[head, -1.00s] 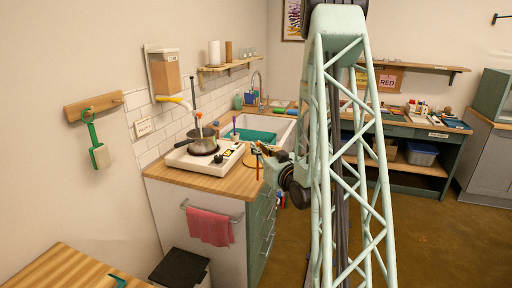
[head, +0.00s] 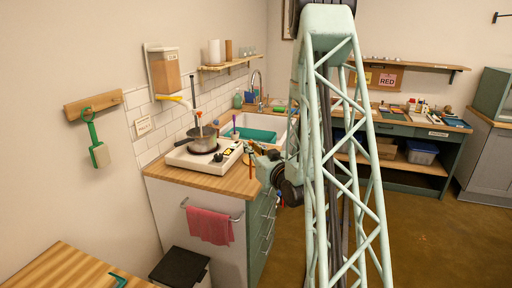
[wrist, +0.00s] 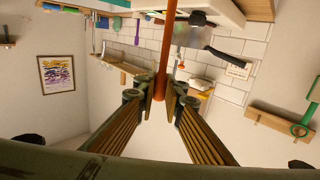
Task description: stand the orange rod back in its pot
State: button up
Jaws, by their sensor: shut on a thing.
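My gripper (wrist: 160,100) is shut on the orange rod (wrist: 167,45), which passes between its fingertips in the wrist view. In the head view my gripper (head: 250,150) is over the right end of the wooden counter, right of the stove. The rod shows there only as a thin orange line (head: 250,170), roughly upright. A grey saucepan (head: 201,142) sits on the white stove, with a stick with an orange part (head: 199,121) standing at it. In the wrist view the pan's dark handle (wrist: 228,60) shows behind the rod. I cannot tell which vessel is the rod's pot.
The white stove (head: 190,157) fills much of the counter (head: 212,180). A purple stick (head: 234,122) stands behind it, near the sink with a teal tub (head: 256,135). A pink towel (head: 209,225) hangs on the counter front. The counter's front right corner is bare.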

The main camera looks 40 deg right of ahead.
jog(key=w+a+f+n+y, duration=0.2)
jog(key=w+a+y, duration=0.1)
jog(key=w+a, duration=1.55)
jog(key=w+a+f+y, duration=0.1)
jog(key=w+a, duration=0.2)
jog(key=a, duration=1)
jog(key=w+a+f+n+y, duration=0.1)
jog(key=w+a, duration=0.2)
jog(key=a, duration=1)
jog(key=shift+t, duration=0.4)
jog(key=shift+f, duration=0.1)
